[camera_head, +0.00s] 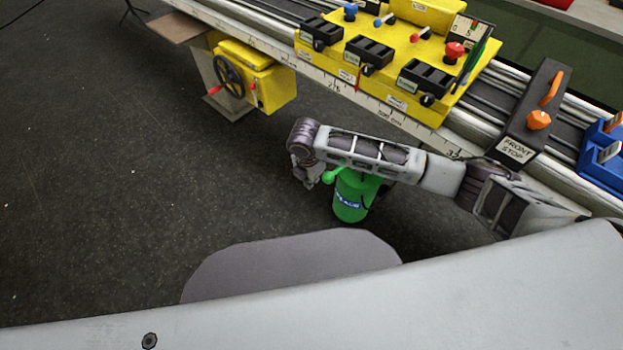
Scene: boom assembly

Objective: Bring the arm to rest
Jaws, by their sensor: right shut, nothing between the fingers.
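My right arm comes in from the right, reaching left in front of the yellow machine. Its gripper (308,182) hangs at the arm's left end, pointing down. It is small in view, shut and empty. It is left of a green canister (350,205) with a blue label, partly hidden behind my arm. I cannot tell whether arm and canister touch. My left gripper is not in view.
The long ruled rail (392,116) runs across the back, carrying a yellow carriage (385,60) with black blocks and coloured knobs. A black front stop (530,120) and blue unit (603,150) sit right. A handwheel (229,76) is left. Dark floor at left is clear.

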